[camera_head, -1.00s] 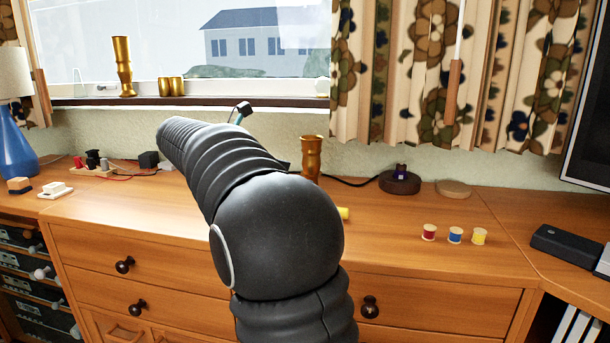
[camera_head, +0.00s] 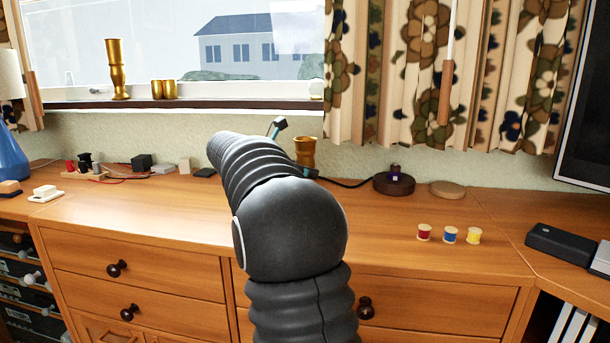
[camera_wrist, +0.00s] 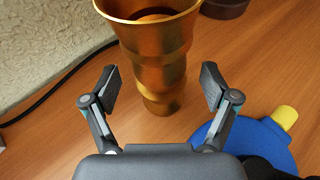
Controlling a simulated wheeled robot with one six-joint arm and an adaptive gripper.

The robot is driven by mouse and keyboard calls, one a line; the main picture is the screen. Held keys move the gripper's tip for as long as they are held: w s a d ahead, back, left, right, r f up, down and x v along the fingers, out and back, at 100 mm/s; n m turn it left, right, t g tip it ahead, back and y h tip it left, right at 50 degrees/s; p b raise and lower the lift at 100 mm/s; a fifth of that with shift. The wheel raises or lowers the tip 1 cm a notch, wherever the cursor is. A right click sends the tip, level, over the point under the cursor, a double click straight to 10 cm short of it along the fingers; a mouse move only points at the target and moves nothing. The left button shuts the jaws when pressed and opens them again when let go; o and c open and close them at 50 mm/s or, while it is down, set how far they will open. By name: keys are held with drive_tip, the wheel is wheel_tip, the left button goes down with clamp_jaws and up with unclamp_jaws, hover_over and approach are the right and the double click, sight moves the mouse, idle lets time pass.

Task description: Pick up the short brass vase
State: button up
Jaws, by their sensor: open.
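A flared brass vase with a stepped body stands upright on the wooden dresser; in the head view it (camera_head: 305,150) shows just right of my arm, its lower part hidden. In the wrist view the brass vase (camera_wrist: 158,50) is ahead of my gripper (camera_wrist: 162,88), roughly centred between the two spread fingers. The fingers are open, one on each side, with visible gaps to the vase.
A blue object (camera_wrist: 235,135) with a yellow end (camera_wrist: 285,117) lies by my right finger. A wall and black cable (camera_wrist: 50,95) are at left. A dark round base (camera_head: 394,184), a wooden disc (camera_head: 448,189) and thread spools (camera_head: 450,235) sit to the right.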

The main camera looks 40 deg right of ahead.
drive_tip(key=shift+x, duration=1.05)
clamp_jaws()
drive_tip(key=shift+r, duration=0.1)
drive_tip(key=shift+r, duration=0.15)
